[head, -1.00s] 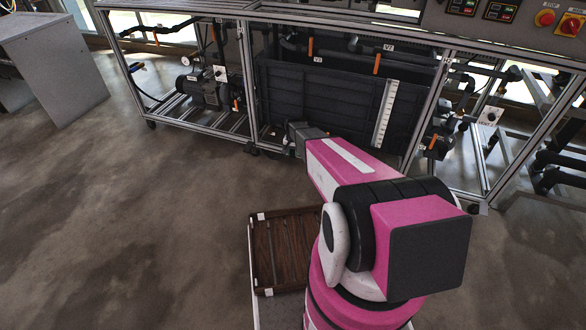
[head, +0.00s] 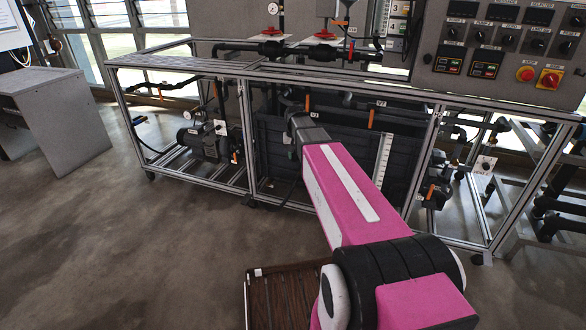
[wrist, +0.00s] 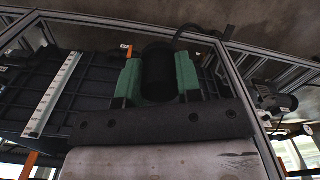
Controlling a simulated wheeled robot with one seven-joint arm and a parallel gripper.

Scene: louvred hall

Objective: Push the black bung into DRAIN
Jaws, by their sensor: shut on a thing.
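My gripper (wrist: 159,76) has green fingers and is shut on the black bung (wrist: 159,62), a dark cylinder between them in the wrist view. In the head view, the end of my arm reaches to the front of the dark ribbed tank (head: 345,148), at about its upper left part. The fingers and bung are mostly hidden there by my wrist. The tank with its white scale strip also shows in the wrist view (wrist: 95,90). I see no readable DRAIN label and no open drain hole.
A metal frame (head: 245,140) surrounds the tank, with posts and rails close to my arm. A pump (head: 200,138) stands at left; pipes with orange valve handles (head: 371,118) cross above. A control panel (head: 505,50) is at upper right. The floor at left is clear.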

